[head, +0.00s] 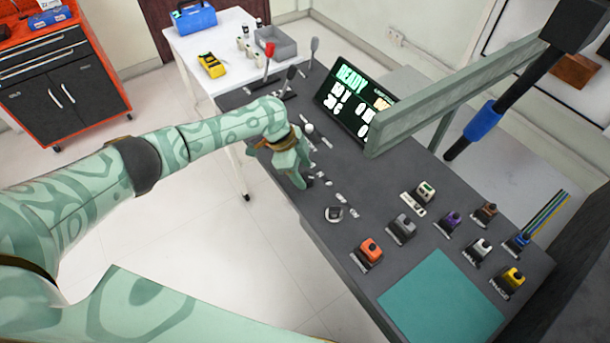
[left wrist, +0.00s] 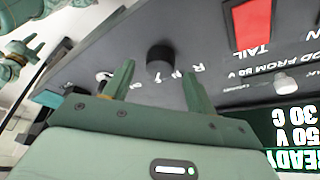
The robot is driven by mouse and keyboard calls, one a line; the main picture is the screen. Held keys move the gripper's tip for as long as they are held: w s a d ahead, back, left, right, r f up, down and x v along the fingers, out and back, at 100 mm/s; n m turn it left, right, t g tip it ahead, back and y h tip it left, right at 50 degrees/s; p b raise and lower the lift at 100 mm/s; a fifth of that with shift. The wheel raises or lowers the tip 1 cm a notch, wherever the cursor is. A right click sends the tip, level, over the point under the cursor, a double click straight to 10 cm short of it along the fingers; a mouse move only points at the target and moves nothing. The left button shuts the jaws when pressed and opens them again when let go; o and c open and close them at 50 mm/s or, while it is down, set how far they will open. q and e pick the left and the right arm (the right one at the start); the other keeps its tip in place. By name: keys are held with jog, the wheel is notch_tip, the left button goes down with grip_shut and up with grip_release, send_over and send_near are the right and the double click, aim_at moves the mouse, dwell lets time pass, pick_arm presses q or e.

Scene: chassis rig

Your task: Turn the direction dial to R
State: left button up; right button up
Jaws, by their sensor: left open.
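The direction dial is a round black knob (left wrist: 160,62) on the dark panel in the left wrist view, with white letters including an R beside it. My left gripper (left wrist: 160,84) is open, with one finger on each side of the dial in the picture and nothing held. I cannot tell whether the fingers touch it. In the head view my left gripper (head: 300,184) is low over the console (head: 330,250) and largely hides the dial. A green gripper of mine, seemingly the right one (left wrist: 36,50), shows small at the upper left of the left wrist view.
A lit screen reading READY (head: 352,100) stands behind the panel. Another knob with a pale ring (head: 334,213) is nearer. Several coloured blocks, including an orange one (head: 370,250), and a teal mat (head: 440,300) lie right. Levers, one with a red knob (head: 269,49), stand at the far left.

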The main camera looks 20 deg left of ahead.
pick_arm(q)
jog(key=shift+x, duration=0.85)
jog(key=c, duration=1)
jog(key=shift+r, duration=0.1)
